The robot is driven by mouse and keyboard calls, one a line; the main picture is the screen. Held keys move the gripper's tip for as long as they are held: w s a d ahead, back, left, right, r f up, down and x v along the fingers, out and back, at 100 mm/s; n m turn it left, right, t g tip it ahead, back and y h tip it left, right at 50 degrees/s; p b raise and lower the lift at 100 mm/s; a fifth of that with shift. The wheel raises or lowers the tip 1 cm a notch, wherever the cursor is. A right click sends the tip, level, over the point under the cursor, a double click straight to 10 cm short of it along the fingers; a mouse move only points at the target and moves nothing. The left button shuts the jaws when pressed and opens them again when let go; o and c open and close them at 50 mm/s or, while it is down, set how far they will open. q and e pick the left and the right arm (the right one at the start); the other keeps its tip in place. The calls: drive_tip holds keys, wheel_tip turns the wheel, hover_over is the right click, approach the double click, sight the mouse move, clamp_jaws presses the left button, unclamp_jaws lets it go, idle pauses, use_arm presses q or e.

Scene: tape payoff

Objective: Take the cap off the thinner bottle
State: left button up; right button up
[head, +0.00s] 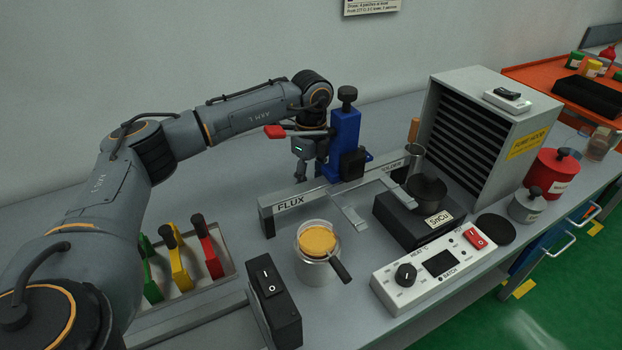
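No label reading thinner can be made out. A small clear bottle with brownish contents and a dark cap (598,143) stands at the far right of the bench, behind the red can. A red bottle (607,55) stands in the orange tray at the back right. I cannot tell which is the thinner bottle. My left gripper (308,175) points down behind the flux rail, beside the blue post, far to the left of both bottles. Its fingertips are partly hidden and nothing is seen in it. My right gripper is not in view.
The blue post (345,140) with a red-tipped lever stands on the flux rail (290,202). A jar with yellow contents (317,243), a solder pot (427,187), a control box (432,268), a grey fume unit (500,110) and a red can (550,174) crowd the bench.

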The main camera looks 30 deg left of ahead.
use_arm(q)
wheel_tip(320, 180, up, 12)
drive_tip(key=shift+r, duration=0.2)
